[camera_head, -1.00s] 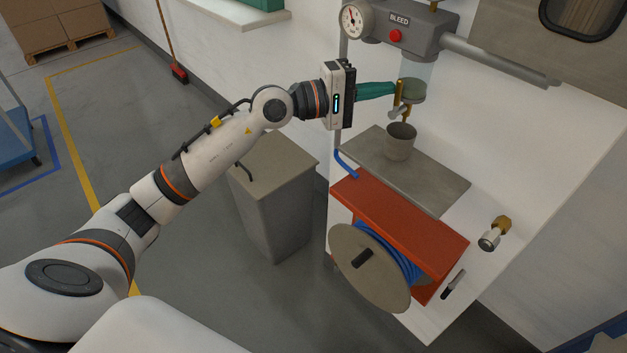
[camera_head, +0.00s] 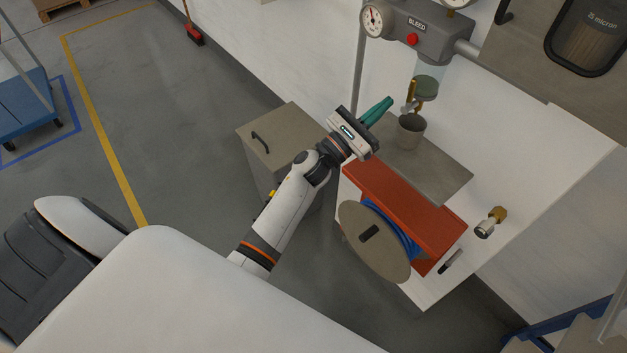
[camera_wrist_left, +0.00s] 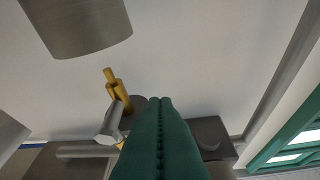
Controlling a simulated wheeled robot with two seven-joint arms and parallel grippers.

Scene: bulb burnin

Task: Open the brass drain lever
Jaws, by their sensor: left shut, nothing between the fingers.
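The brass drain lever (camera_head: 411,92) stands roughly upright beside the bowl (camera_head: 426,84) under the grey bleed unit. In the left wrist view a brass part of the drain (camera_wrist_left: 118,90) shows left of the fingers, with a grey metal piece (camera_wrist_left: 110,124) by it. My left gripper (camera_head: 388,100) has green fingers, shut and empty, pointing up and right toward the lever. In the head view a small gap shows between fingertips and lever; whether they touch in depth is unclear. In the left wrist view the fingers (camera_wrist_left: 160,102) lie pressed together. My right gripper is out of view.
A grey cup (camera_head: 411,132) stands on the metal shelf (camera_head: 440,170) below the drain. A red bracket with a hose reel (camera_head: 372,243) is below. The bleed unit (camera_head: 420,35) with gauge (camera_head: 373,20) is above. A grey bin (camera_head: 272,143) stands left of the panel.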

